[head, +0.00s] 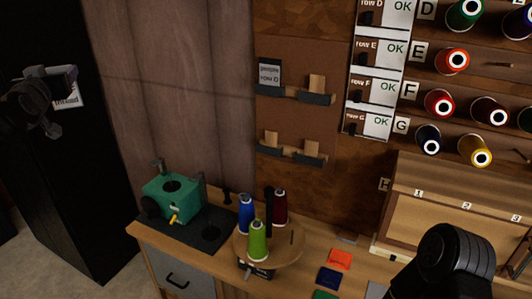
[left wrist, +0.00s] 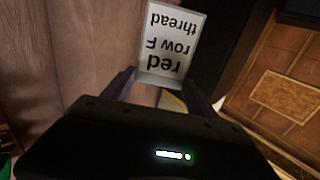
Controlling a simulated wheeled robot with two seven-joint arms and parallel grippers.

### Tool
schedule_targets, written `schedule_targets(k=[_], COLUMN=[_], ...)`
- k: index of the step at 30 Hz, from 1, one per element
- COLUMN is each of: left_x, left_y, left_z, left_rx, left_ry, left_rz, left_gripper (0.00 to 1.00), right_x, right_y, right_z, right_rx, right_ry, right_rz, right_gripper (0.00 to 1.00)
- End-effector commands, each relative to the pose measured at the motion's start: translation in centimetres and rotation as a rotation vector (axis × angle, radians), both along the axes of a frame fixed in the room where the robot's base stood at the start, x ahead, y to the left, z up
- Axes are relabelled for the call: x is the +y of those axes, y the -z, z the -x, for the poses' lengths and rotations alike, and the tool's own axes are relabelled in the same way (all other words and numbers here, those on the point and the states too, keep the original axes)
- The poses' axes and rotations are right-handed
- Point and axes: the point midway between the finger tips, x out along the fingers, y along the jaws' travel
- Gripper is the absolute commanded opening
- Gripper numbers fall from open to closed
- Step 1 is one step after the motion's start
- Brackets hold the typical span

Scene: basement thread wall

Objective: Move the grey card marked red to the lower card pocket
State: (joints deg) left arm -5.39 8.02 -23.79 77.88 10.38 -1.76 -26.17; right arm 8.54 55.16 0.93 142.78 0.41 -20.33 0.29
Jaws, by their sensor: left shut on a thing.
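My left gripper (head: 66,101) is at the upper left in the head view, in front of a dark cabinet. It is shut on a grey card (head: 66,91). In the left wrist view the card (left wrist: 173,38) reads "red row F thread" upside down, with its end between the fingers (left wrist: 160,88). The lower card pocket (head: 292,154) is on the brown wall board, well to the right of the gripper. Its two tan backs show no card. The upper card pocket (head: 295,96) holds another grey card (head: 270,72) at its left. My right gripper's fingers do not show.
Below the board, a bench (head: 225,262) carries a green machine (head: 173,199) and a round stand with blue, green and dark red spools. Thread racks with labelled rows fill the right. My dark arm part is at lower right. Space before the wooden wall panel is free.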

Motion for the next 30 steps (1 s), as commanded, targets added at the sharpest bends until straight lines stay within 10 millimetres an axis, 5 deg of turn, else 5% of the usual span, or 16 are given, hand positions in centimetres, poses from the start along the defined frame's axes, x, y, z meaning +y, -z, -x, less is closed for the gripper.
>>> schedule_targets(k=[5, 11, 21, 30], left_x=[-0.4, -2.7, -12.9, -24.1], left_y=[0.9, 5.7, 22.8, 37.1], left_z=[-0.4, -2.4, -4.7, 0.6], left_rx=[0.004, 0.008, 0.013, 0.015], left_ry=[0.002, 0.011, 0.085, 0.225], left_rz=[0.000, 0.001, 0.001, 0.003], left_gripper=[0.48, 0.48, 0.48, 0.48], right_x=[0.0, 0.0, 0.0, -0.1], right_y=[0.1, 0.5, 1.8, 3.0], right_z=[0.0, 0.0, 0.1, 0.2], right_rx=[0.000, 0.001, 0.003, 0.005], right_ry=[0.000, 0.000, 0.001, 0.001], right_rz=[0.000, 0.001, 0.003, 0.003], right_gripper=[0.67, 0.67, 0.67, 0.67])
